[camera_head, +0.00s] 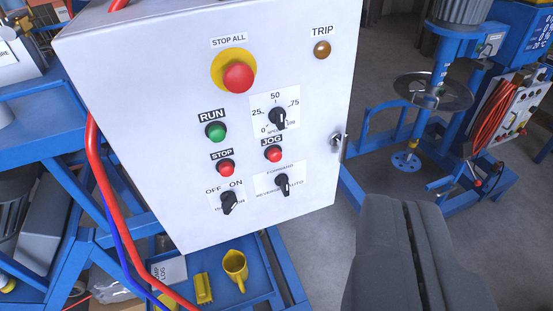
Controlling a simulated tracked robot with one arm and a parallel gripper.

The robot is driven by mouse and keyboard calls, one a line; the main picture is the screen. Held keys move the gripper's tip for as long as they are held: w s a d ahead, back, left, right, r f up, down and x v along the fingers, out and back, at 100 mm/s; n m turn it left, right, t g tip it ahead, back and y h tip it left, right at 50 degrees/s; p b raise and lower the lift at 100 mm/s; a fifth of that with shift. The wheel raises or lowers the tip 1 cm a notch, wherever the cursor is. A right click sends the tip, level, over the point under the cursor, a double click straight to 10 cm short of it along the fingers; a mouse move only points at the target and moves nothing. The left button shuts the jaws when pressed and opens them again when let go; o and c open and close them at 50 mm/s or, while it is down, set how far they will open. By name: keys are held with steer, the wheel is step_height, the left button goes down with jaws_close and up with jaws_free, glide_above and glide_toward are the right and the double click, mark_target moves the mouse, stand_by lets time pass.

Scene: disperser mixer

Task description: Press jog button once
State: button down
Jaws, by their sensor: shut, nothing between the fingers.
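The jog button (274,154) is a small red push button under the JOG label on the white control box (130,110). It sits below the speed dial (278,117) and above a forward/reverse/auto selector (282,184). A similar red stop button (225,168) is to its left, below the green run button (215,131). My gripper (408,205) is at the lower right, its two dark grey fingers together with a thin seam between them. It is below and right of the jog button, apart from it in the picture.
A large red stop-all button (238,77) sticks out from the panel. A latch (337,141) is on the box's right edge. A red hose (97,180) runs down its left. A yellow mug (235,267) stands on a blue tray below. The blue mixer (455,80) is at right.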

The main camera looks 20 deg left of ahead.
mark_target(275, 156)
steer(key=shift+w, duration=0.1)
stand_by(0.6)
steer(key=w+a+f+n+p, duration=0.1)
steer(key=w+a+f+p, duration=0.1)
steer(key=w+a+f, duration=0.35)
steer(key=w+a+f+n+p, duration=0.2)
steer(key=w+f, duration=0.5)
steer(key=w, duration=0.1)
steer(key=w+d+f+g+h+p, duration=0.1)
steer(key=w+f+h+p, duration=0.1)
steer(key=f, duration=1.1)
steer(key=w+p, duration=0.1)
steer(key=w, duration=0.1)
steer(key=shift+w+d+n, duration=0.3)
steer(key=shift+d, duration=0.1)
steer(key=shift+p, duration=0.3)
steer(key=w+a+p, duration=0.5)
steer(key=w+p, duration=0.2)
steer(key=p, duration=0.1)
steer(key=shift+w, duration=0.15)
